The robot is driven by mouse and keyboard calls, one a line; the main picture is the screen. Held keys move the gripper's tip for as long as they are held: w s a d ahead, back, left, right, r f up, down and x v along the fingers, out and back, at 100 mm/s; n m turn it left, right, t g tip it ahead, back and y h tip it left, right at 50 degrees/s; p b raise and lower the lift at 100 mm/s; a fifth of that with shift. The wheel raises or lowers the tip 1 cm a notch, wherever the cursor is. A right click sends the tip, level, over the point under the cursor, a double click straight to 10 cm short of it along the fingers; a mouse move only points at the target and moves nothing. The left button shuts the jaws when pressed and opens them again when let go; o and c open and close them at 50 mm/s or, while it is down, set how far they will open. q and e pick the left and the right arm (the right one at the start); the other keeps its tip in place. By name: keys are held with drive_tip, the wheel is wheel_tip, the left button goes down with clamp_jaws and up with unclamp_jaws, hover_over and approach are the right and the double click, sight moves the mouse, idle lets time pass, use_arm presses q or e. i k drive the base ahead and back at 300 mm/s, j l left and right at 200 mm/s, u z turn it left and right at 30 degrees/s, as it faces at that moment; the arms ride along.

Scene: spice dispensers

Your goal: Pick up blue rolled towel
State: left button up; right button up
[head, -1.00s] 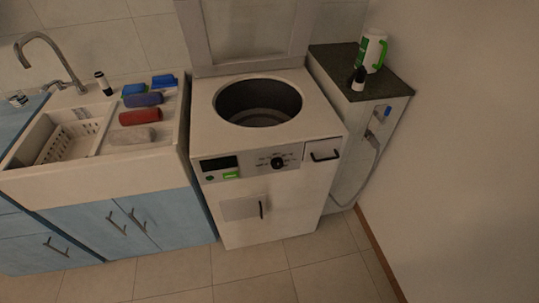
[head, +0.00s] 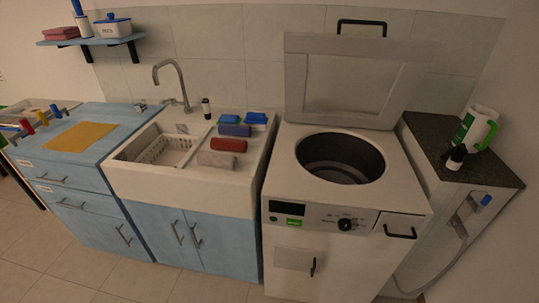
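On the right-hand ledge of the white sink, several rolled or folded items lie in a row. A dark blue-violet roll (head: 235,130) lies just behind a red roll (head: 228,145), and a grey roll (head: 217,159) lies in front of the red one. Two brighter blue items (head: 229,119) (head: 256,117) lie behind the dark blue roll; they are too small to tell their exact shape. Neither of my grippers is in view.
A sink (head: 190,187) with a white basket (head: 165,150) and a tap (head: 172,80) stands beside an open top-loading washer (head: 300,190). A yellow cloth (head: 82,137) lies on the left counter. Floor in front is clear.

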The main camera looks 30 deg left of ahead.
sight(227, 129)
drive_tip(key=i+j, duration=0.15)
drive_tip(key=j, duration=0.3)
drive_tip(key=i+j+z, duration=0.15)
drive_tip(key=j, duration=0.35)
drive_tip(key=i+j, duration=0.1)
drive_tip(key=j, duration=0.35)
drive_tip(key=i+j+z, duration=0.1)
drive_tip(key=j, duration=0.35)
drive_tip(key=i+j+z, duration=0.1)
drive_tip(key=j, duration=0.4)
